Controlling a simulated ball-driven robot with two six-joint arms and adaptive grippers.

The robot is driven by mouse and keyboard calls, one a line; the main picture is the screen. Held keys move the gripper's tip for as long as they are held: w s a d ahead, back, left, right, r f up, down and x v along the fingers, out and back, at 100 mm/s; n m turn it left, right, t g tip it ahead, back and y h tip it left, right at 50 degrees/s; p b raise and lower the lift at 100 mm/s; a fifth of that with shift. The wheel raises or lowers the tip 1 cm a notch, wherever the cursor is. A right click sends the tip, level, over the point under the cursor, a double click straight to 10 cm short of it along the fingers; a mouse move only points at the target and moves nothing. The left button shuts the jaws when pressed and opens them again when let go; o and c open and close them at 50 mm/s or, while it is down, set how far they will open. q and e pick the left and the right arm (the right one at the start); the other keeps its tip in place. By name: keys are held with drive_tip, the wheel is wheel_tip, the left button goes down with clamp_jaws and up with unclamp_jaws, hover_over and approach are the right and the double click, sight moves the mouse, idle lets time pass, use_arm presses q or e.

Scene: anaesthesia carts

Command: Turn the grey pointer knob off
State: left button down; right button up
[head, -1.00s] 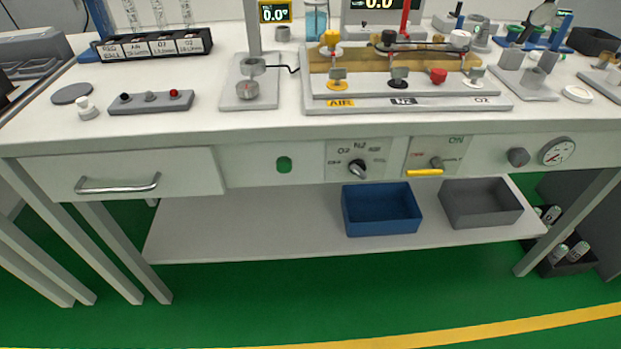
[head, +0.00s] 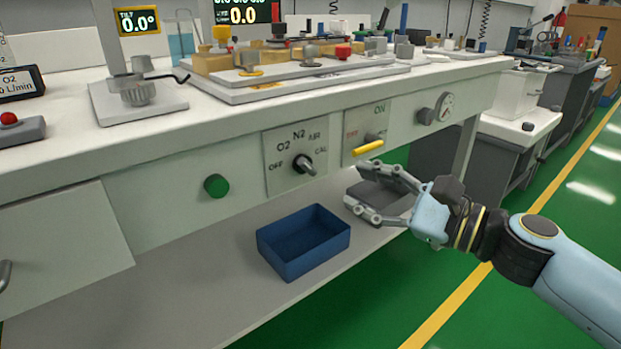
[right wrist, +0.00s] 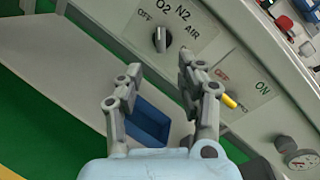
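The grey pointer knob (head: 304,165) sits on a square panel on the bench's front, with OFF, O2, N2, AIR and CAL printed around it. Which label it points at is not clear. My right gripper (head: 357,186) is open and empty, right of and below the knob, apart from it, in front of the bench. In the right wrist view, the knob (right wrist: 160,38) shows beyond the gap between the fingertips (right wrist: 159,64). My left gripper is not in view.
A yellow-handled lever (head: 368,147) on an ON/OFF panel is close to my upper finger. A green button (head: 216,186) is left of the knob. On the lower shelf stand a blue bin (head: 303,262) and a grey bin (head: 371,199) partly behind my gripper.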

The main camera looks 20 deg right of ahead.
sight(312, 169)
drive_tip(key=x, duration=0.9)
clamp_jaws()
